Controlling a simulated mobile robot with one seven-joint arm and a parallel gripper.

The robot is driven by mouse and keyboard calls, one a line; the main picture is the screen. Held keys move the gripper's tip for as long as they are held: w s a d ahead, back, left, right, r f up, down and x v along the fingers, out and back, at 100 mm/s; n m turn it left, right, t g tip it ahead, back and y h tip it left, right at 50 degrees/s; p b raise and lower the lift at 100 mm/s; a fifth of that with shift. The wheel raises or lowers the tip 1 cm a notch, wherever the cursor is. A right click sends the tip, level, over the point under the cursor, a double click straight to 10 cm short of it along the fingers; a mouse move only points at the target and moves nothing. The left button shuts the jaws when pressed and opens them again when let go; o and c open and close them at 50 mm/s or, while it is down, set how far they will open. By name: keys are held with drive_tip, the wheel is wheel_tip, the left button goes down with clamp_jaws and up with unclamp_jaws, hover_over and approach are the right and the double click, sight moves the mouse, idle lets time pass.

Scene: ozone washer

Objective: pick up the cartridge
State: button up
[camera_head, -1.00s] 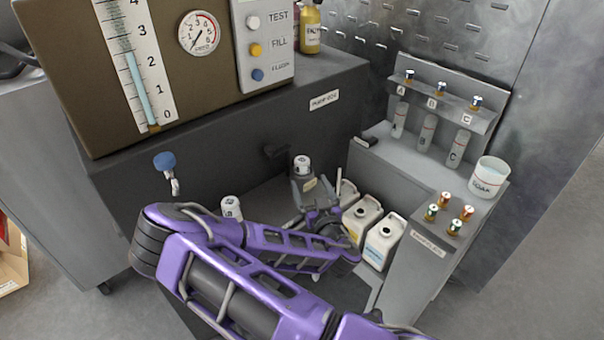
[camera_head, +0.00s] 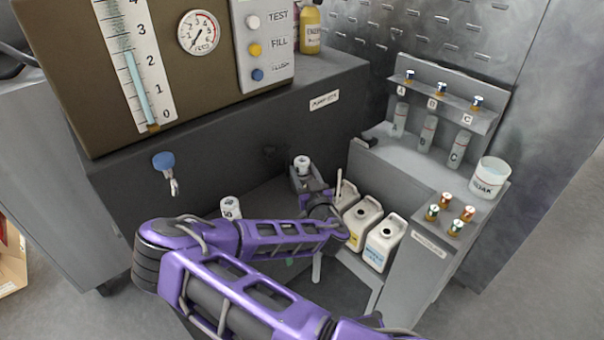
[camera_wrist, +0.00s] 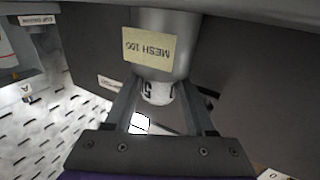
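A grey cylinder with a white, numbered cap and a "MESH 100" label, probably the cartridge, fills the upper middle of the wrist view (camera_wrist: 152,50), where the label reads upside down. In the head view a white-capped grey piece (camera_head: 302,163), likely the same one, stands by the dark machine wall. My gripper (camera_wrist: 160,92) has its two fingers apart, one on each side of the cap, with narrow gaps showing. I cannot tell whether the fingertips touch the cylinder. In the head view my gripper (camera_head: 318,190) is just in front of that piece and partly hides it.
Another white-capped piece (camera_head: 231,207) stands to the left, behind my arm. White jugs (camera_head: 384,240) stand close to the right of my gripper. A grey side bench holds a soak cup (camera_head: 489,177) and several small vials (camera_head: 456,227). A blue-knobbed tap (camera_head: 164,162) juts from the machine.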

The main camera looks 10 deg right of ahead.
clamp_jaws()
drive_tip(key=shift+r, duration=0.1)
